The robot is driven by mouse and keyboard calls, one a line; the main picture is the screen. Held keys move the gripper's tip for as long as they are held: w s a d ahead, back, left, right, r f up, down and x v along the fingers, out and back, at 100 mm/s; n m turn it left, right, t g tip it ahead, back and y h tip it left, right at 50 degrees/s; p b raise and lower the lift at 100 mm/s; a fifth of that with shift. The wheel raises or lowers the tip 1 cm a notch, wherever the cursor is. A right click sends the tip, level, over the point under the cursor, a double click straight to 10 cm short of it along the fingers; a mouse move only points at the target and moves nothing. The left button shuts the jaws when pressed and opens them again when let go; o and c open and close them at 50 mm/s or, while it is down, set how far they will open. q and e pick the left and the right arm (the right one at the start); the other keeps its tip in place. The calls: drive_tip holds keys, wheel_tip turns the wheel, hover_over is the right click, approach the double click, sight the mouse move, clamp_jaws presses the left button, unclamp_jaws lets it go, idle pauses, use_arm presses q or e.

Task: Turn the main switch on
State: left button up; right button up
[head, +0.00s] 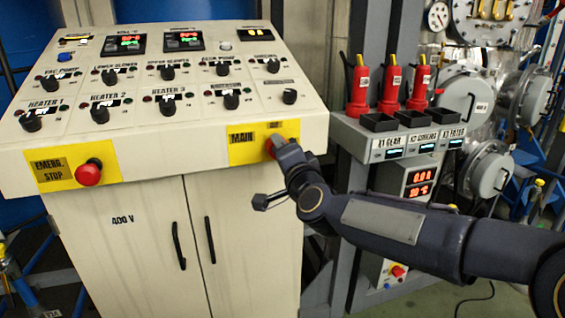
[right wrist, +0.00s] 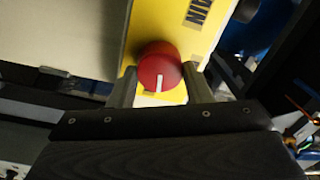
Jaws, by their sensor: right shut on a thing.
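The main switch is a red round knob with a white pointer line (right wrist: 160,68) on a yellow plate (head: 243,148) marked MAIN, on the front of the beige control console. My right gripper (head: 277,146) is at the knob and hides most of it in the head view. In the right wrist view its two fingers (right wrist: 157,88) stand on either side of the knob, shut on it. The white line runs roughly along the picture's vertical in that view. My left gripper is not in view.
A red emergency stop button (head: 88,173) sits on the left of the console front. Several black knobs cover the sloped panel (head: 150,92). Cabinet doors (head: 150,245) are below.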

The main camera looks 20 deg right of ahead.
drive_tip(key=shift+f+m+b, duration=0.1)
drive_tip(key=shift+m+b, duration=0.45)
drive_tip(key=shift+m, duration=0.55)
drive_tip(key=o, duration=1)
drive_tip(key=shift+s, duration=0.1)
drive_tip(key=s, duration=0.7)
drive_tip(key=shift+s, duration=0.3)
drive_tip(key=shift+d+f, duration=0.1)
